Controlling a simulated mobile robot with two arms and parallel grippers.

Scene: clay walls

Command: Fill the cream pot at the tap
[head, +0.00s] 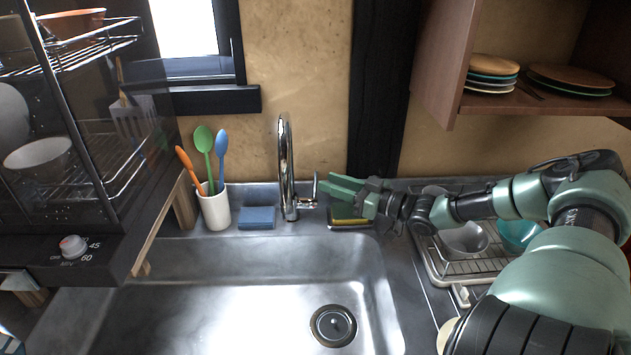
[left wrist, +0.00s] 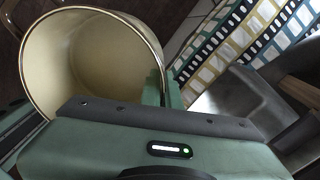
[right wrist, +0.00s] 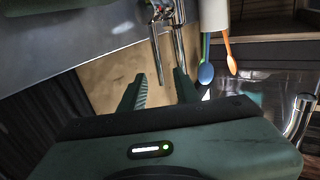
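The cream pot (left wrist: 95,60) fills the left of the left wrist view, its open mouth facing the camera, with no water visible inside. My left gripper (left wrist: 162,92) is shut on its rim, the wall between the fingers; the head view does not show this gripper. The chrome tap (head: 287,165) stands behind the sink, its side lever (head: 314,190) on the right. No water runs from the spout. My right gripper (head: 335,189) is open just right of the lever; contact is unclear. The right wrist view shows the tap (right wrist: 178,15) beyond the parted fingertips (right wrist: 160,85).
The sink (head: 230,290) is empty, with a drain (head: 333,326). A utensil cup (head: 214,209) and blue sponge (head: 257,218) stand left of the tap. A dish rack (head: 470,265) is under my right arm. A dark cabinet (head: 85,170) crowds the left.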

